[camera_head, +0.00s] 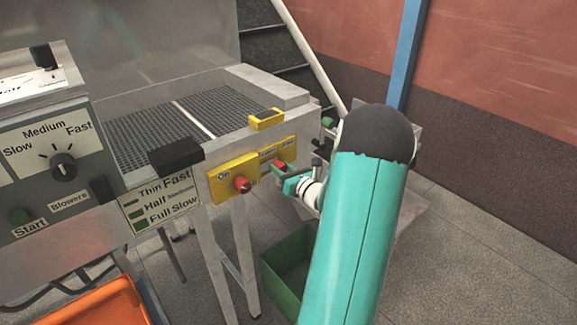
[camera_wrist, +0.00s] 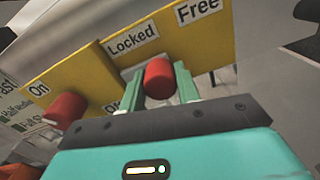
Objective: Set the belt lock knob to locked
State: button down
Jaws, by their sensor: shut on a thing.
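The belt lock knob (camera_wrist: 159,78) is a red knob below the "Locked" label (camera_wrist: 133,39) and the "Free" label (camera_wrist: 198,10) on a yellow panel (camera_wrist: 176,45). My gripper (camera_wrist: 160,88) is shut on this knob, with one teal finger on each side of it. In the head view, my gripper (camera_head: 288,176) is at the machine's front right corner, and the red knob (camera_head: 281,165) shows just above it. Which way the knob points cannot be made out.
Another red knob (camera_head: 242,184) with an "On" label sits close by to the left on the yellow panel. A green bin (camera_head: 290,258) stands on the floor below. A speed dial (camera_head: 63,165) and an orange crate (camera_head: 100,305) are at the left.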

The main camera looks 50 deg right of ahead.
jog(key=c, duration=1)
grip_release()
jog(key=shift+w+a, duration=0.1)
jog(key=shift+a, duration=0.2)
jog(key=shift+d, duration=0.1)
jog(key=shift+s, duration=0.45)
jog(key=v, duration=1.3)
